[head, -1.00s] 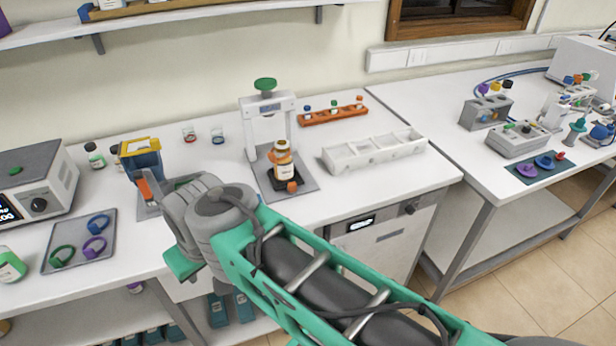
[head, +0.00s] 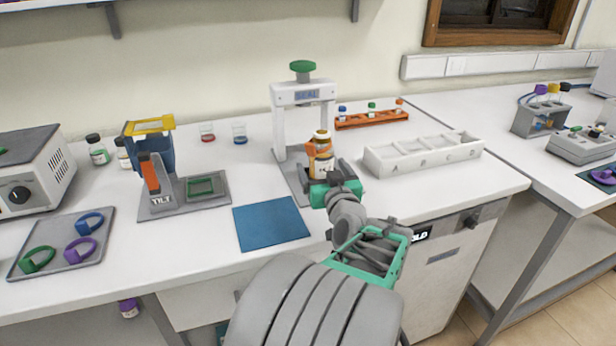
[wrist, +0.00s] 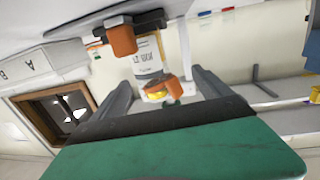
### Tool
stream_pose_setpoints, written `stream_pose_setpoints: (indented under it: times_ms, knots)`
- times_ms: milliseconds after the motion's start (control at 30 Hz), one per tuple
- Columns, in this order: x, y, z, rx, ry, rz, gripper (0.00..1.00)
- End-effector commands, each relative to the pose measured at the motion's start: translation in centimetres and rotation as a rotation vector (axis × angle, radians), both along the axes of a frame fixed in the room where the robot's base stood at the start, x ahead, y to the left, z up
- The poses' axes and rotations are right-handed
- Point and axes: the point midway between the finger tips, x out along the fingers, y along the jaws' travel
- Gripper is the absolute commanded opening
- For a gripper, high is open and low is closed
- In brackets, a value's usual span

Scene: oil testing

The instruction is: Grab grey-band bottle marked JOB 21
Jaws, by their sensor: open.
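An amber bottle (head: 321,166) with a white label and an orange piece at its neck stands upright on the white seal press (head: 279,125). In the wrist view the bottle (wrist: 148,58) appears inverted, between the two finger lines. An orange knob (wrist: 122,40) shows close beside the bottle.
A white compartment rack (head: 420,158) stands right of the press, with an orange vial rack (head: 372,121) behind. Left are a blue mat (head: 270,225), a tilt stand (head: 154,182) and a grey tray with rings (head: 60,240). The front bench strip right of my gripper is clear.

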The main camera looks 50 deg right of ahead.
Motion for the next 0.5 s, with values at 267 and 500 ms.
stream_pose_setpoints:
  times_ms: [267, 500]
  knots:
    - [0.4, -3.3, 0.3, -0.020, -0.036, -0.046, 0.88]
    - [3.4, -6.1, 0.3, -0.019, -0.035, -0.049, 0.88]
